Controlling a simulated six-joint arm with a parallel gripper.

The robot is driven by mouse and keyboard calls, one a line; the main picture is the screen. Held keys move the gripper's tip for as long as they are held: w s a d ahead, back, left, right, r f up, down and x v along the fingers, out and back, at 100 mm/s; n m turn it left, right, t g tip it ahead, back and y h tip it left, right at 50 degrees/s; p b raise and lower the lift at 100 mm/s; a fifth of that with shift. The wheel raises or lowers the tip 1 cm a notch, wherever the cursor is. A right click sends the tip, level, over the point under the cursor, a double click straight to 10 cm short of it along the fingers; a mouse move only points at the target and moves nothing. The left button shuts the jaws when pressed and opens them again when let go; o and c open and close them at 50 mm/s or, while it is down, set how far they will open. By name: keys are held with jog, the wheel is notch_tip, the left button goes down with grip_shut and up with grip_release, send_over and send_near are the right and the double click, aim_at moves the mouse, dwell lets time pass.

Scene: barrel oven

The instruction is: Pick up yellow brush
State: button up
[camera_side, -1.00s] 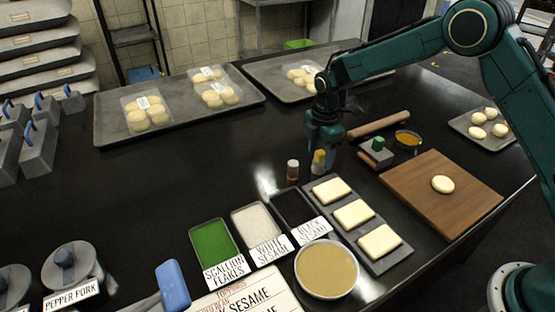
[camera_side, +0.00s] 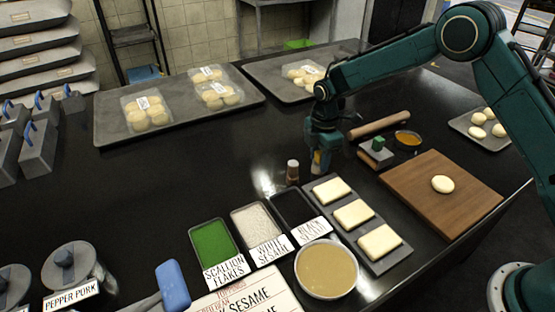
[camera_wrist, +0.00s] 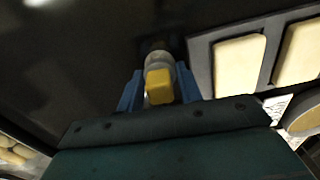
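The yellow brush (camera_wrist: 159,86) stands upright between the two blue fingers of my gripper (camera_wrist: 160,92) in the wrist view. In the side view my gripper (camera_side: 321,160) is down around the yellow brush (camera_side: 316,158), which is mostly hidden behind the fingers. The fingers are on either side of the brush, and I cannot tell whether they press on it. A second, brown-topped brush or bottle (camera_side: 292,170) stands just left of my gripper; in the wrist view a pale round shape (camera_wrist: 158,58) sits just beyond the yellow top.
A grey tray with dough squares (camera_side: 317,197) lies close to the right and front. Topping trays of black sesame (camera_side: 279,203), white sesame (camera_side: 244,214) and scallion flakes (camera_side: 201,231) are in front. A green-handled block (camera_side: 378,147) and rolling pin (camera_side: 380,125) lie right.

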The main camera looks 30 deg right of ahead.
aim_at(319, 154)
jog(key=shift+r, duration=0.1)
dwell(0.3)
notch_tip(319, 154, up, 20)
dwell(0.7)
dwell(0.7)
jog(key=s+a+f, duration=0.6)
jog(key=s+a, duration=0.6)
jog(key=s+a+f, duration=0.2)
jog(key=s, duration=0.5)
jog(key=s+a+f, duration=0.2)
jog(key=s+f, duration=0.1)
jog(key=s, duration=0.4)
jog(key=shift+a, duration=0.4)
jog(key=shift+f, duration=0.15)
